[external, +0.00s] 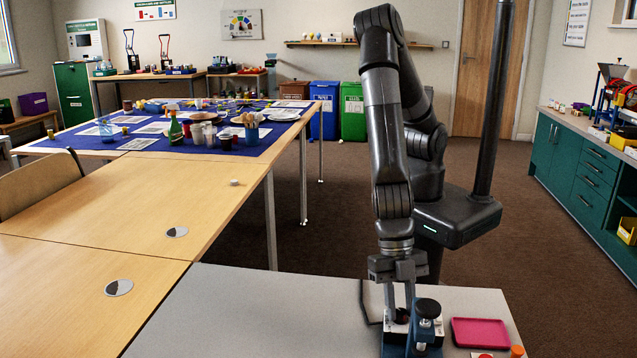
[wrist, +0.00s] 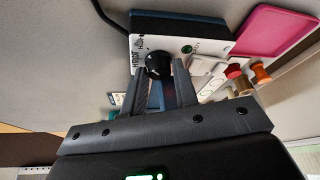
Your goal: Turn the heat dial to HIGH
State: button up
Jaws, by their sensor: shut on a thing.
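The heat dial (wrist: 158,65) is a round black knob with a pale mark, on the white panel (wrist: 150,42) of a small machine in the wrist view. Printed lettering lies beside the dial, too small to read surely. My gripper (wrist: 160,66) is shut on the dial, with one finger on each side of it. In the external view my gripper (external: 398,309) points down at the blue and white machine (external: 395,349) on the grey table. The fingers and the machine's black-knobbed post largely hide the dial there. I cannot tell exactly which setting the dial points to.
A green round light or button (wrist: 187,49) and pale switches sit right of the dial. The black-knobbed post (external: 428,309) stands close to my gripper. A pink tray (external: 480,333) and small red and orange pieces (external: 517,351) lie to the right. The grey table (external: 270,310) is clear leftward.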

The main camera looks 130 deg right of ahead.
dwell(0.4)
jog(key=o, duration=1)
